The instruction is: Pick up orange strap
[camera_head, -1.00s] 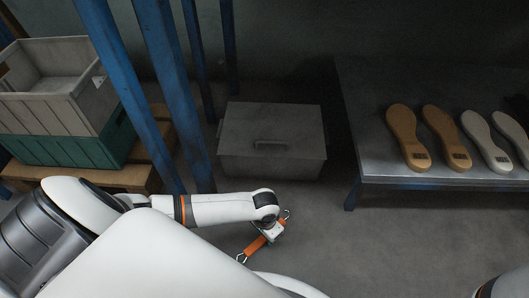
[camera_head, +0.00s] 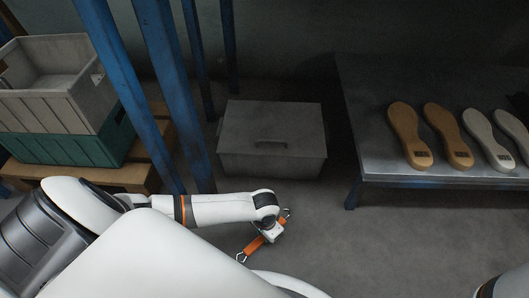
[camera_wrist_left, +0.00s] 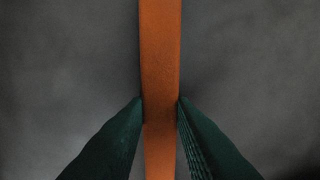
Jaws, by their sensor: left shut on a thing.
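The orange strap (camera_head: 256,245) lies low near the floor in the head view, with a metal hook showing at each end. My left gripper (camera_head: 268,237) is at the strap's upper part, partly hidden by the wrist. In the left wrist view the strap (camera_wrist_left: 160,60) runs vertically through the middle. The two dark green fingers of my left gripper (camera_wrist_left: 160,105) press against its two sides, shut on it. My right gripper is not in view; only a bit of my right arm shows at the lower right corner.
A grey lidded box (camera_head: 272,140) stands on the floor behind the strap. Blue posts (camera_head: 175,90) rise to its left. Stacked crates (camera_head: 60,90) sit on a pallet at the left. A metal table (camera_head: 440,175) with several soles stands at the right. The floor (camera_head: 350,245) right of the strap is clear.

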